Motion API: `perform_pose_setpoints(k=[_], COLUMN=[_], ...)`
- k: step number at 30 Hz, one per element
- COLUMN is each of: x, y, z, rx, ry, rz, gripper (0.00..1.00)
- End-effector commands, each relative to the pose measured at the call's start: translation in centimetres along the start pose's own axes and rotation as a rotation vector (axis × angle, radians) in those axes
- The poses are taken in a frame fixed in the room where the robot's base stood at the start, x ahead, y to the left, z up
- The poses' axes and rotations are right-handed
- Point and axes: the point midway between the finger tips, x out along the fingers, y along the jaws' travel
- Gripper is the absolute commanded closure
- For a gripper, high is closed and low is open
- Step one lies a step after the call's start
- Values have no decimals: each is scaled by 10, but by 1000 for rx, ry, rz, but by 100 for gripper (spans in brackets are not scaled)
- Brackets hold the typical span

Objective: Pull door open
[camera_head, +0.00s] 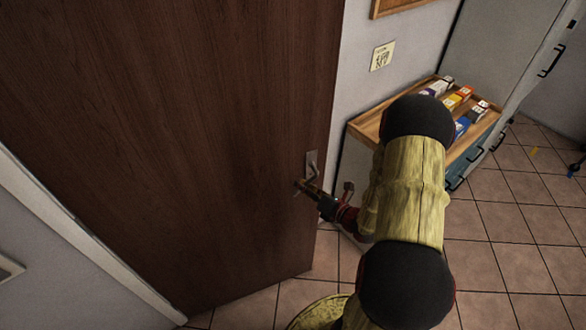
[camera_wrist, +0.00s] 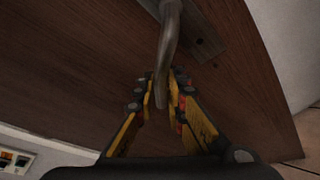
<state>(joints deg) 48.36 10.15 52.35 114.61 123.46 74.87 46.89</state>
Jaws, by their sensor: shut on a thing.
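The brown wooden door (camera_head: 190,130) fills the left and middle of the head view, and its wood (camera_wrist: 75,70) also fills much of the wrist view. The metal lever handle (camera_head: 312,167) sits near the door's right edge. In the wrist view the handle (camera_wrist: 171,45) hangs down from the top between my fingers. My gripper (camera_head: 303,188) is at the handle's lever. In the wrist view my gripper (camera_wrist: 162,85) has its yellow fingers on both sides of the lever, shut on it. The head view shows the door standing at an angle to the left wall.
A wooden tray (camera_head: 362,128) with several small boxes stands on a cabinet right of the door, behind my arm. A grey cabinet (camera_head: 490,50) with dark handles is at the upper right. Tiled floor (camera_head: 500,270) is clear at the lower right.

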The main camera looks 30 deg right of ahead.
Motion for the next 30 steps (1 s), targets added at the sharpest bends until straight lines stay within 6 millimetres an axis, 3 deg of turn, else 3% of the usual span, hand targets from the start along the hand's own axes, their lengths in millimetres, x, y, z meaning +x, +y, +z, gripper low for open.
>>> perform_pose_setpoints(k=[6, 12, 24, 25, 30], x=[-58, -90, -95, -95, -95], y=[11, 20, 22, 22, 22], z=[-30, -48, -52, -52, -52], rx=[27, 35, 36, 36, 37], ry=[-66, -106, -116, -116, -115], rz=[-71, -111, -118, -118, -118], gripper=[100, 100, 100, 87, 77])
